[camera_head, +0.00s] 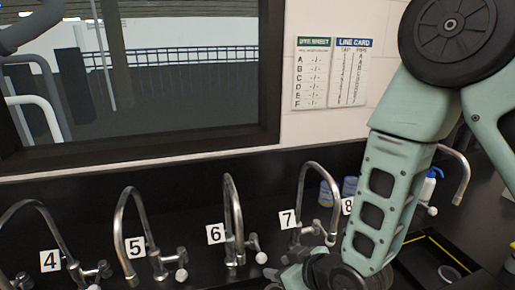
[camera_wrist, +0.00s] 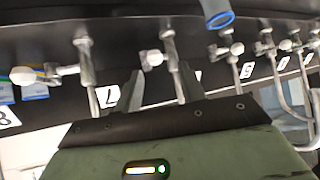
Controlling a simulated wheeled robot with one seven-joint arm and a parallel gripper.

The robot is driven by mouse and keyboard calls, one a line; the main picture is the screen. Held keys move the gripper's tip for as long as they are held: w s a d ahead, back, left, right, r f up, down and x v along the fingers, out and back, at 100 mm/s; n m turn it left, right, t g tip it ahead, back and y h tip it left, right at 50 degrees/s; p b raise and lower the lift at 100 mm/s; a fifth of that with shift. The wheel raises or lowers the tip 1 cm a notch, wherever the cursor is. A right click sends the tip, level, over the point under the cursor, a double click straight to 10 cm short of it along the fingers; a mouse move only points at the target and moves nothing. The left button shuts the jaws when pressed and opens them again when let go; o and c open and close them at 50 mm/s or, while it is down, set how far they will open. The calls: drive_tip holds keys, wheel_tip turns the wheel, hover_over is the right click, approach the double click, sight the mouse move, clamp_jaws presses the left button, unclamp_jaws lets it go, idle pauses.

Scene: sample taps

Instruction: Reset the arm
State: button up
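My arm reaches down from the upper right in the head view, in front of tap 8's number card (camera_head: 347,206). My gripper is at its lower end, low in the head view and mostly hidden behind the arm, near tap 7 (camera_head: 303,190). In the wrist view, my gripper (camera_wrist: 161,88) shows two grey fingers standing apart, with the card marked 7 (camera_wrist: 109,97) close by the left finger. A tap valve and its pipe (camera_wrist: 170,52) show beyond and between the fingers. I see nothing held, and I cannot tell whether a finger touches the tap.
Taps 4 (camera_head: 50,225), 5 (camera_head: 122,220) and 6 (camera_head: 233,205) stand in a row to the left. A wash bottle (camera_head: 429,186) and blue-lidded pots (camera_head: 326,193) are at the back. A black tray (camera_head: 437,262) lies right. Two charts (camera_head: 330,72) hang on the wall.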

drive_tip(key=s+d+r+g+h+b, duration=0.1)
drive_tip(key=s+d+r+g+h, duration=0.2)
drive_tip(key=s, duration=0.6)
drive_tip(key=s+d+r+g+h+b, duration=0.2)
drive_tip(key=s+d+r, duration=0.4)
drive_tip(key=s, duration=0.4)
drive_tip(key=r+g+h, duration=0.1)
drive_tip(key=g, duration=0.1)
drive_tip(key=shift+s+g+b, duration=0.15)
drive_tip(key=shift+g+b, duration=0.15)
drive_tip(key=shift+r, duration=0.1)
